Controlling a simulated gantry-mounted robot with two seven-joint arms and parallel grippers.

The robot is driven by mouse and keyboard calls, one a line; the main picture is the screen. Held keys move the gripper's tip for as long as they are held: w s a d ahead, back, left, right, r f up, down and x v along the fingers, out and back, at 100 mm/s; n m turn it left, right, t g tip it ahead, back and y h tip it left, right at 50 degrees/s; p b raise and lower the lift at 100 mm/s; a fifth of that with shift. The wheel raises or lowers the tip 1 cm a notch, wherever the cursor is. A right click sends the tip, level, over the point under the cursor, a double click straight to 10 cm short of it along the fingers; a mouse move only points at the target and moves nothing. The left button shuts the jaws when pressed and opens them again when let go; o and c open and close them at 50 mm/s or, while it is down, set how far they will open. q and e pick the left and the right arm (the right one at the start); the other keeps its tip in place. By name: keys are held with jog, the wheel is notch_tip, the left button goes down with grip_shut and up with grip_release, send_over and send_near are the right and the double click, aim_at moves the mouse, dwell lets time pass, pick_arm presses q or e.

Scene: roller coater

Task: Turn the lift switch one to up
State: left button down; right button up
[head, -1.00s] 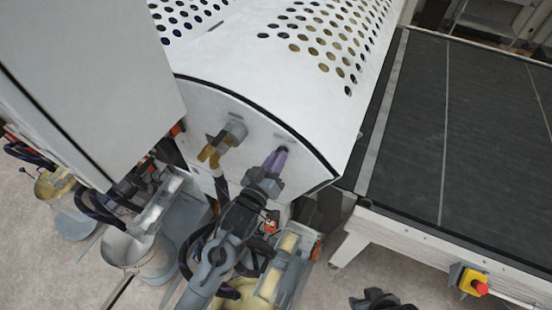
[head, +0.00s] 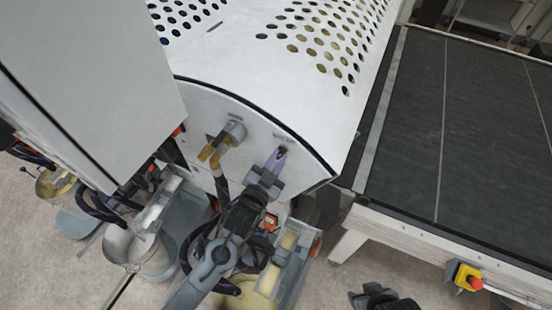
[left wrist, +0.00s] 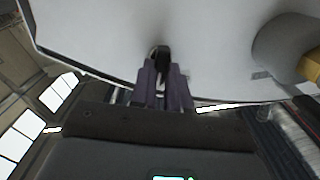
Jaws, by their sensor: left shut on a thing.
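The lift switch is a small black knob (head: 281,152) on the white curved end panel (head: 190,95) of the coater. It shows as a dark upright knob (left wrist: 162,54) in the left wrist view. My left gripper (head: 276,160) has purple fingers and reaches up to the panel from below. Its fingers (left wrist: 163,80) are shut on the knob, one on each side. The fingers hide part of the knob, and its marking is too small to read. A dark part of my right arm (head: 380,299) shows at the bottom edge; its fingers are not clear.
A grey valve with a yellow handle (head: 213,149) stands out of the panel left of the switch. A dark conveyor belt (head: 405,150) lies at the right, with a red and yellow emergency stop (head: 468,279) on its frame. Buckets (head: 128,247) and hoses stand below.

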pick_arm(q)
jog(key=shift+m, duration=0.6)
jog(key=c, duration=1.1)
grip_release()
jog(key=shift+s, duration=0.1)
jog(key=shift+s+a+f, duration=0.1)
jog(key=shift+s+a, duration=0.05)
jog(key=shift+s, duration=0.05)
jog(key=b+v, duration=0.3)
jog(key=v, duration=0.7)
